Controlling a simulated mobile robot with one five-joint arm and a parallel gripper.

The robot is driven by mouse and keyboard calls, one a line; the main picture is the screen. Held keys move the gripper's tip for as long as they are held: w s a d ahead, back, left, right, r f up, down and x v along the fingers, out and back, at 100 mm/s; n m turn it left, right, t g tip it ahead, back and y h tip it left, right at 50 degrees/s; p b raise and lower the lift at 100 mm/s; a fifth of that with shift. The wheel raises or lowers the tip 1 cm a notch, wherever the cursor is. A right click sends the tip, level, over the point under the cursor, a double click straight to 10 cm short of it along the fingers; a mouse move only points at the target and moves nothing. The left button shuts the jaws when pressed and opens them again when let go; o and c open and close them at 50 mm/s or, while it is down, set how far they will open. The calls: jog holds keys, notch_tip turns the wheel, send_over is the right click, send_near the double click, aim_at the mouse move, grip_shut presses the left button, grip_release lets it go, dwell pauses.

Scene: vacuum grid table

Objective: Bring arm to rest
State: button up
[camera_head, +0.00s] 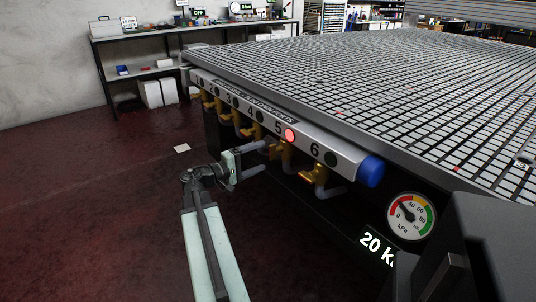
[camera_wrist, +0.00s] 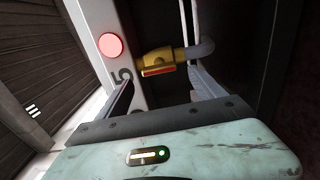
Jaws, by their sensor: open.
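My gripper (camera_head: 264,158) is open in front of the valve row on the table's front side, near position 5. In the wrist view its two fingers (camera_wrist: 161,75) stand apart, with the yellow valve (camera_wrist: 166,58) of number 5 showing between and beyond their tips. I cannot tell whether either finger touches the valve. My arm (camera_head: 208,245) reaches forward from the bottom of the head view. The lamp at number 5 (camera_head: 290,135) glows red, and the same lamp (camera_wrist: 110,45) shows at upper left in the wrist view.
The grid table (camera_head: 370,75) fills the right side, with a blue end cap (camera_head: 371,171) on its valve rail. A pressure gauge (camera_head: 410,216) and a lit display (camera_head: 380,249) sit lower right. A workbench (camera_head: 150,39) stands at the back wall. The red floor at left is mostly clear.

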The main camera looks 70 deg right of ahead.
jog(key=shift+v, duration=0.85)
